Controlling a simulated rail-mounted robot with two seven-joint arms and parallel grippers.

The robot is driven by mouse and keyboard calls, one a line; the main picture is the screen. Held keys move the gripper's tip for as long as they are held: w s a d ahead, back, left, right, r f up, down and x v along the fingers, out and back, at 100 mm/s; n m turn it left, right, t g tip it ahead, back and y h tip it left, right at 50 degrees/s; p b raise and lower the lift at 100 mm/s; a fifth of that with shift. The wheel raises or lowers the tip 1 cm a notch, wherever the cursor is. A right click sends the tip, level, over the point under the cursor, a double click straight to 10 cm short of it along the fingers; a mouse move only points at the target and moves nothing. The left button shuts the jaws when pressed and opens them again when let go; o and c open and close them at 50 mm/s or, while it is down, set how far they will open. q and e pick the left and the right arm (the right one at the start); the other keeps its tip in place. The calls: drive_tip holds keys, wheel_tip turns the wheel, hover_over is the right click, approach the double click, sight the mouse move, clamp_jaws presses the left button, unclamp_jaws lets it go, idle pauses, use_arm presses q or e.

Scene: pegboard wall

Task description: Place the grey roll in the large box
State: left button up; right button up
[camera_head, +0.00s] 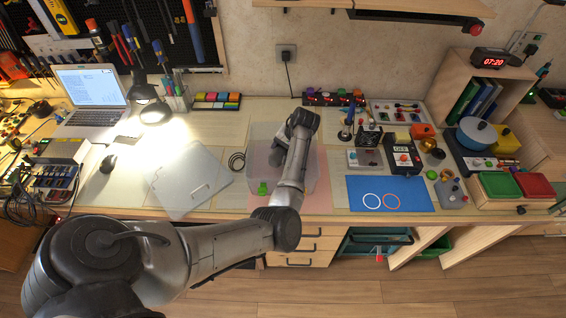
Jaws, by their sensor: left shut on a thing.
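The large box (256,148) is a pale translucent container on the middle of the workbench, on a pinkish mat. A small green item (263,188) shows at its front left. My left arm reaches in from the lower left and bends over the box. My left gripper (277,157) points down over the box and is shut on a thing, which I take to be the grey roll. The roll itself is hidden or too dark to make out against the gripper. I cannot tell its height above the box floor. My right gripper is not in view.
A translucent lid (190,180) lies flat left of the box. Farther left are a lit lamp (155,112) and a laptop (92,88). A blue mat (389,194) with two rings lies right of the box. Devices and bins crowd the right end.

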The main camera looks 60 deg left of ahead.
use_arm(q)
drive_tip(key=shift+f+b, duration=0.75)
drive_tip(key=shift+f, duration=2.25)
drive_tip(key=shift+f, duration=0.1)
drive_tip(key=o, duration=1)
drive_tip(key=shift+f, duration=0.1)
drive_tip(key=p+v, duration=0.2)
drive_tip(key=v, duration=1)
drive_tip(key=shift+r+p, duration=0.2)
drive_tip(key=shift+p, duration=0.15)
